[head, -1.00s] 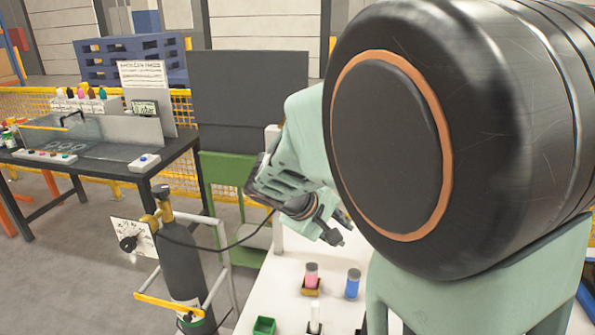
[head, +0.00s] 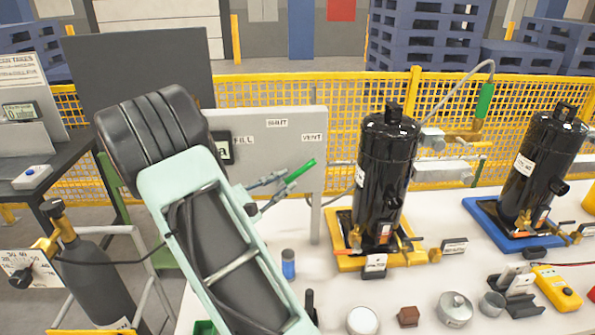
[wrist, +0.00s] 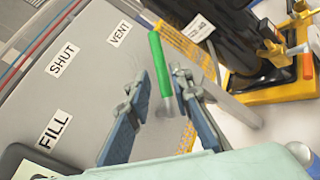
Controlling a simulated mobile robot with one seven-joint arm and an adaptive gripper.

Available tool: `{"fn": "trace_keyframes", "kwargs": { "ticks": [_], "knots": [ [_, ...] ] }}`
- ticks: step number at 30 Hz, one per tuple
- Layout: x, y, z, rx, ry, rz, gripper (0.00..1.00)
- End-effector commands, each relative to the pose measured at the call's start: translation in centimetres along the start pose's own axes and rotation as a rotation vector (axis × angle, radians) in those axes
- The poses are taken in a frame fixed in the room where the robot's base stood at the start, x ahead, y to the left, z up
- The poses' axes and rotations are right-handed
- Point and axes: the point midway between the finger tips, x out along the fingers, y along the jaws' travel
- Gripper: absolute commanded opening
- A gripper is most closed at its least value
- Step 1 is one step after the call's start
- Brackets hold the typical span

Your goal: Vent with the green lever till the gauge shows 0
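The green lever (head: 300,171) sticks out in front of the grey panel (head: 285,158), its tip up and to the right, below the VENT label. In the wrist view the lever (wrist: 157,62) stands nearly upright between my fingers. My gripper (head: 268,190) is open; in the wrist view its fingers (wrist: 160,98) lie either side of the lever's lower end, with gaps visible and no clear contact. The panel reads FILL, SHUT and VENT.
Right of the panel a black compressor (head: 385,180) stands on a yellow tray (head: 350,263); another (head: 543,165) stands on a blue tray (head: 487,215). A blue-capped vial (head: 288,264) and several small parts occupy the white table. A gas cylinder (head: 95,285) with a numbered dial stands left.

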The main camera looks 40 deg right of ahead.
Motion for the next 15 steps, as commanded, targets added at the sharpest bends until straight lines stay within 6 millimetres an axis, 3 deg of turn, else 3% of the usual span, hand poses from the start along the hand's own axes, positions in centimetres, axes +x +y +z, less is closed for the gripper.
{"fn": "trace_keyframes", "kwargs": {
  "ticks": [6, 15],
  "knots": [
    [4.3, -0.1, 0.1, -0.001, -0.002, -0.004, 0.20],
    [7.1, -0.1, 0.0, -0.001, 0.000, -0.002, 0.20]
  ]
}}
